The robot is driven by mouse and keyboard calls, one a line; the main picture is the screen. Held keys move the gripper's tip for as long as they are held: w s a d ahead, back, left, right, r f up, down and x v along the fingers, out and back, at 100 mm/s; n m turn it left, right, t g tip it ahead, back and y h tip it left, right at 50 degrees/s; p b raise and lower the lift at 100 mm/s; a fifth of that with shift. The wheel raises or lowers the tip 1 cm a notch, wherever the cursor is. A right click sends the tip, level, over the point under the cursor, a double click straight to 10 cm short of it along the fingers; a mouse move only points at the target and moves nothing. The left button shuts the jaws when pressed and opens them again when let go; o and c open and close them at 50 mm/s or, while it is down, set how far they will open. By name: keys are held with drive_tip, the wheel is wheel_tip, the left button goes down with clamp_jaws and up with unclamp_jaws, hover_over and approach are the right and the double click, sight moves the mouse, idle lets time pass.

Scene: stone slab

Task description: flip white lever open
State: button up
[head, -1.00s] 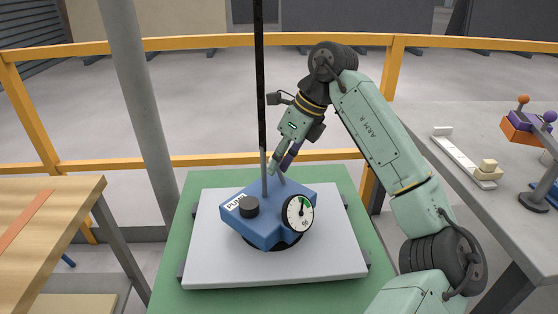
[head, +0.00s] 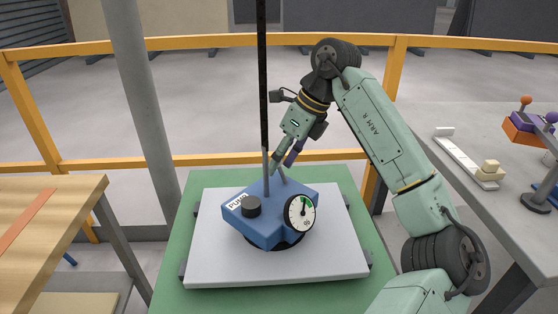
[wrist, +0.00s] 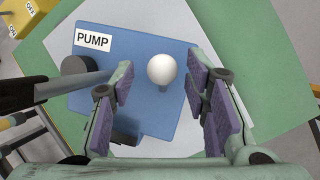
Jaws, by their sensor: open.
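The blue pump box (head: 270,218) carries a PUMP label, a black knob and a dial gauge. In the wrist view, a round white ball (wrist: 162,69) on a short stem, the white lever's knob, stands over the pump box (wrist: 180,120). My gripper (head: 283,160) is open just above the back of the box. In the wrist view my gripper (wrist: 160,84) has its purple-padded fingers on either side of the ball, with gaps on both sides.
A tall dark rod (head: 263,90) rises from the pump box close beside my gripper, on its left. The box sits on a grey slab (head: 215,270) over a green table (head: 165,302). A wooden table is at left; a grey bench at right holds other devices.

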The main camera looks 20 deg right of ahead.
drive_tip(key=v, duration=1.1)
drive_tip(key=shift+r, duration=0.2)
drive_tip(key=shift+d, duration=0.1)
